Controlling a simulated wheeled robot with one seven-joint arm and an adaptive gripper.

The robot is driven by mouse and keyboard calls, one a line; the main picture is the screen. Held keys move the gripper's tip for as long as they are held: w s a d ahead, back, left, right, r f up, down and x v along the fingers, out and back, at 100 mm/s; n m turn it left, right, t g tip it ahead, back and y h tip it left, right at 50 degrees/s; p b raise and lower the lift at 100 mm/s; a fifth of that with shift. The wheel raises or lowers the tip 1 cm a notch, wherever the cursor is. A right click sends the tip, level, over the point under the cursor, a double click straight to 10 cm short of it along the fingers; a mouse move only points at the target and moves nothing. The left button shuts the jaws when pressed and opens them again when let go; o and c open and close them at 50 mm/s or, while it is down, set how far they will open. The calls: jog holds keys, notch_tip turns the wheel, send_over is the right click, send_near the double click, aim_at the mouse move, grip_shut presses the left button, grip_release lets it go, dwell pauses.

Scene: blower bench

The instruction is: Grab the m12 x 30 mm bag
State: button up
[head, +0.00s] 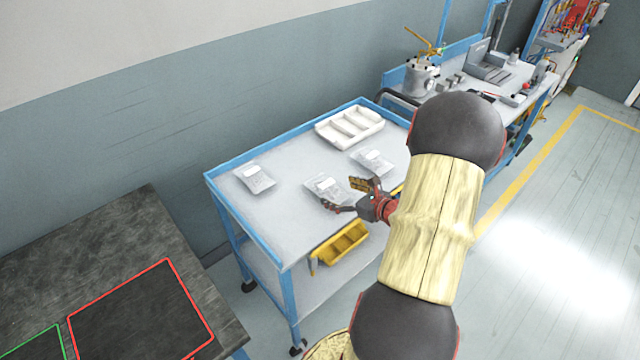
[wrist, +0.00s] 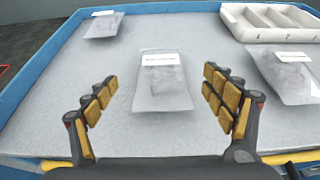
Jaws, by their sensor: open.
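Three clear bags with white labels lie flat on the grey tabletop of a blue-edged trolley. The middle bag (head: 326,187) is nearest my gripper; it also shows in the wrist view (wrist: 162,82), ahead of and between the open fingers. A left bag (head: 255,179) lies toward the left edge, seen also in the wrist view (wrist: 104,25). A right bag (head: 372,161) lies near the tray and shows in the wrist view (wrist: 285,75). The label print is too small to read, so I cannot tell which is the M12 x 30 mm bag. My gripper (head: 352,196) is open and empty (wrist: 160,110).
A white compartment tray (head: 349,127) stands at the trolley's back. A yellow bin (head: 341,243) sits below the tabletop. A raised blue rim (head: 283,137) runs along the back. A dark table (head: 110,270) stands at left, and a workbench (head: 470,82) with equipment stands beyond.

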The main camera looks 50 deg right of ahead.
aim_at(325, 187)
jog(key=b+x, duration=0.1)
jog(key=x, duration=0.3)
jog(key=b+x, duration=0.1)
jog(key=x, duration=0.3)
jog(key=shift+d+f+b, duration=0.1)
jog(key=shift+f+b, duration=0.15)
jog(key=shift+b, duration=0.15)
jog(key=shift+s, duration=0.1)
jog(key=c, duration=0.3)
jog(key=shift+r, duration=0.1)
jog(key=c, duration=1.3)
